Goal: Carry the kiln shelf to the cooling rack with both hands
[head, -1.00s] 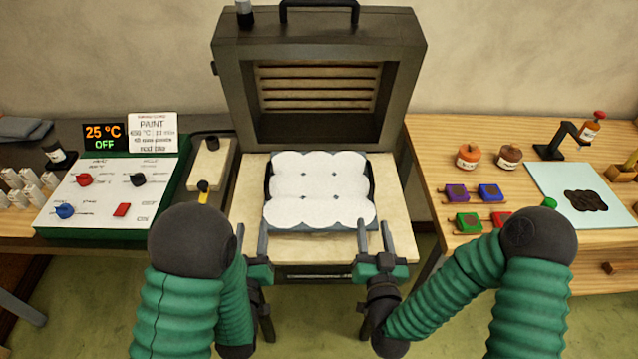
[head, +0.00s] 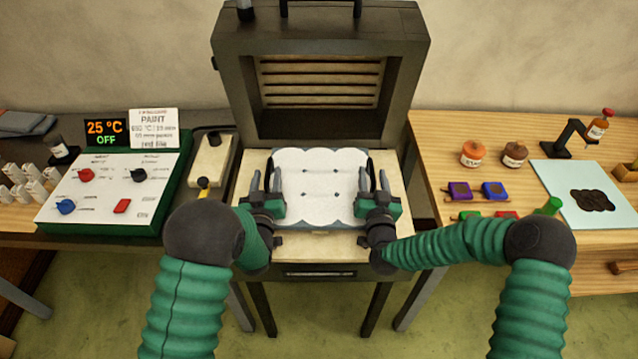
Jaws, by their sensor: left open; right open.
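The kiln shelf (head: 322,188), covered by a white scalloped sheet, lies flat on the pale bed of the open kiln (head: 318,90). Dark handles stand at its left and right sides. My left gripper (head: 265,183) is open at the shelf's left side, its fingers pointing away from me near the left handle. My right gripper (head: 376,184) is open at the right side, its fingers near the right handle. The fingers partly hide both handles, so I cannot tell whether the handles lie between them. I do not clearly see a cooling rack.
A control panel (head: 118,192) with knobs and a display reading 25 °C, OFF (head: 105,132) stands on the left bench. The right wooden table (head: 440,150) holds orange and brown jars, coloured blocks and a pale blue mat (head: 560,178). Its near-left part is clear.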

